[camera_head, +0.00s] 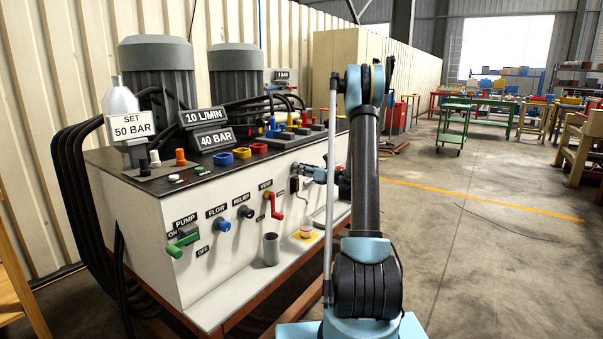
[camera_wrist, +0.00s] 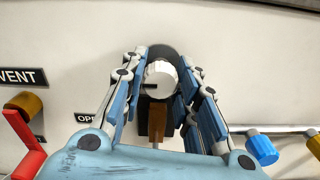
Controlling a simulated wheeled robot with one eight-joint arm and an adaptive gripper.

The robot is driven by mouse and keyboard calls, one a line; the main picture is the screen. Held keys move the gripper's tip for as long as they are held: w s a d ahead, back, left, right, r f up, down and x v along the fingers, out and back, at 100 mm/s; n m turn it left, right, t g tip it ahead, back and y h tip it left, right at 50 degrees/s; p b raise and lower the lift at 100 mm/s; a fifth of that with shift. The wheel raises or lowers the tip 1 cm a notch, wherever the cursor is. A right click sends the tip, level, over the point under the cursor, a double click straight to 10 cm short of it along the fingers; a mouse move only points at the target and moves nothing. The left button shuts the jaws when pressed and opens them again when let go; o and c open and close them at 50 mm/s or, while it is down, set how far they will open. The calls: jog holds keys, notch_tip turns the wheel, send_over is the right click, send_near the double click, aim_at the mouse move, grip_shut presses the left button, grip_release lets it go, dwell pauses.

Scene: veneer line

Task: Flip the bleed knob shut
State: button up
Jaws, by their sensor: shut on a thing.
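A white ribbed round knob (camera_wrist: 160,78), which I take to be the bleed knob, sits on the pale panel in the wrist view. It has a dark mark on its left side, and a brown piece (camera_wrist: 157,117) shows just below it. My gripper (camera_wrist: 165,85) has its blue-and-white fingers on both sides of the knob and is shut on it. A partly covered label beginning "OP" (camera_wrist: 85,117) is to the left. In the head view my gripper (camera_head: 309,173) is at the panel's right part; the knob is hard to make out there.
Left of it is the red VENT handle (camera_wrist: 24,140); it also shows in the head view (camera_head: 275,206). A blue knob (camera_wrist: 262,149) is at the right. Open floor lies right.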

jog(key=shift+n, duration=0.4)
jog(key=n, duration=0.3)
jog(key=shift+d+n, duration=0.1)
jog(key=shift+n, duration=0.2)
jog(key=n, duration=1.3)
jog(key=shift+n, duration=0.3)
jog(key=o, duration=1.1)
